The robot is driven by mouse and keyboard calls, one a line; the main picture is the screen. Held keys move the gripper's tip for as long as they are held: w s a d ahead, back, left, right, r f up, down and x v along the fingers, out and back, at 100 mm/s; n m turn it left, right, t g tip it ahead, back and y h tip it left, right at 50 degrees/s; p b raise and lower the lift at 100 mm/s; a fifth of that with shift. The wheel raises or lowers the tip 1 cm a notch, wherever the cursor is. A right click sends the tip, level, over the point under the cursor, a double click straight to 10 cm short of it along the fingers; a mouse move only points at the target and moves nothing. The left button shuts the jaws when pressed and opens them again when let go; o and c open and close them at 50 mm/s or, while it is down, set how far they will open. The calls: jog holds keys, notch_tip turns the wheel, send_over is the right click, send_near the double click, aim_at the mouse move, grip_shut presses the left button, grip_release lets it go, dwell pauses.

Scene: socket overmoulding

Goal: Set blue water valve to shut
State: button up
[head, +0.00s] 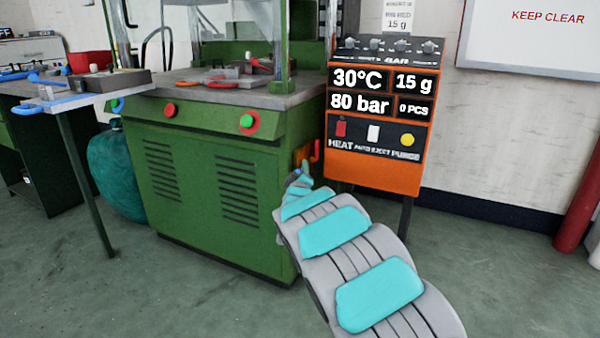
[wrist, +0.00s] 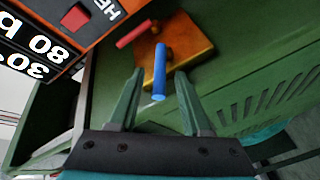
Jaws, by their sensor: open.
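The blue water valve's lever (wrist: 160,65) sticks out from a brass-coloured block (wrist: 188,46) on the green machine's side in the wrist view. Its free end points down the picture toward my wrist. A red lever (wrist: 134,34) sits beside it on the upper left. My gripper (wrist: 159,76) is open, with one green finger on each side of the blue lever in the picture. I see no finger closed on it, and cannot tell whether either touches it. In the head view my arm reaches the machine's right side, and the red lever (head: 316,150) shows there; my arm largely hides the blue one.
The orange control box (head: 375,180) stands right of the valves, close to my arm; it reads 30°C, 80 bar and 15 g. The green machine (head: 200,185) fills the left side. A teal tank (head: 115,170) stands by it. The floor at front left is clear.

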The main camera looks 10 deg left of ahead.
grip_shut()
dwell(0.4)
dwell(1.1)
